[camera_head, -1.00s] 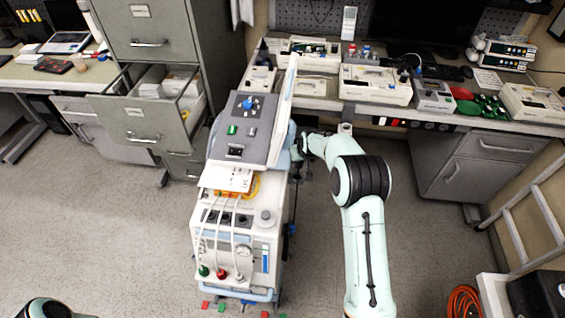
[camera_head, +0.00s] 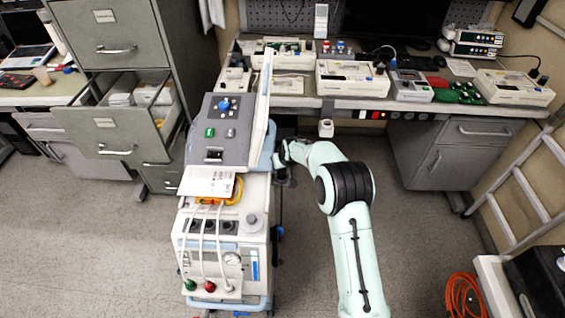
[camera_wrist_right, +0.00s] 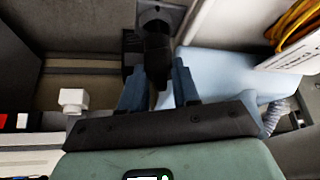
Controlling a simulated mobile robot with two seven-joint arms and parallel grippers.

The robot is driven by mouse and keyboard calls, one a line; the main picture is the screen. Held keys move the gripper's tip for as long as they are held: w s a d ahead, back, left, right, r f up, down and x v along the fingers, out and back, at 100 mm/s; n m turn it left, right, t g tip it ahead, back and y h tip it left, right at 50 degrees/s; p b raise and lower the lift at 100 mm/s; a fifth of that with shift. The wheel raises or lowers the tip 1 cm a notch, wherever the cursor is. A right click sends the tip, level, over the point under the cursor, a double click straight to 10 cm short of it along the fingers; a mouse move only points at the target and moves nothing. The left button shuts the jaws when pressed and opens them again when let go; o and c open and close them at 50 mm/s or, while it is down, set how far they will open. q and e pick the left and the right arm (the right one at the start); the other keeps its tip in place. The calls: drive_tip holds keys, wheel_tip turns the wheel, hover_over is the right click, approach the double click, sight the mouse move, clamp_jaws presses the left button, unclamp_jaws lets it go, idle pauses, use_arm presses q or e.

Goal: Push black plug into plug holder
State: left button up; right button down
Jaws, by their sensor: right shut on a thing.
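A black plug (camera_wrist_right: 156,48) is between the two blue-grey fingers of my right gripper (camera_wrist_right: 156,82), which is shut on it in the right wrist view. The plug's far end meets or overlaps a grey plate with a dark round socket (camera_wrist_right: 160,14), which looks like the plug holder. I cannot tell whether the plug is seated in it. In the head view my right gripper (camera_head: 282,158) is beside the right side of the wheeled medical machine (camera_head: 225,235), low behind its tilted panel, and the plug is too small to make out there. My left gripper is not in view.
A desk (camera_head: 395,103) with several pump devices stands behind, and a white block (camera_head: 326,128) sticks out at its front edge. A filing cabinet with an open drawer (camera_head: 115,125) is at left. An orange hose coil (camera_head: 463,296) and ladder (camera_head: 525,190) are at right.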

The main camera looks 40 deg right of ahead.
sight(283, 172)
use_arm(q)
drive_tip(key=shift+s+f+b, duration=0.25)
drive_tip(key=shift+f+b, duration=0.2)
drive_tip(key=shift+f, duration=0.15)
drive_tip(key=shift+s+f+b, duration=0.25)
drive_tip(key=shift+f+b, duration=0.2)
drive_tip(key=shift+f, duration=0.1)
use_arm(e)
drive_tip(key=shift+f, duration=1.65)
drive_tip(key=c, duration=0.7)
unclamp_jaws()
drive_tip(key=shift+c, duration=0.2)
use_arm(q)
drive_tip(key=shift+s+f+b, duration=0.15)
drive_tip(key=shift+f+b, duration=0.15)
drive_tip(key=shift+b, duration=0.05)
use_arm(e)
drive_tip(key=v, duration=1.3)
drive_tip(key=shift+r, duration=0.2)
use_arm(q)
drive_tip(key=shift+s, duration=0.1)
use_arm(e)
drive_tip(key=shift+a+f, duration=0.1)
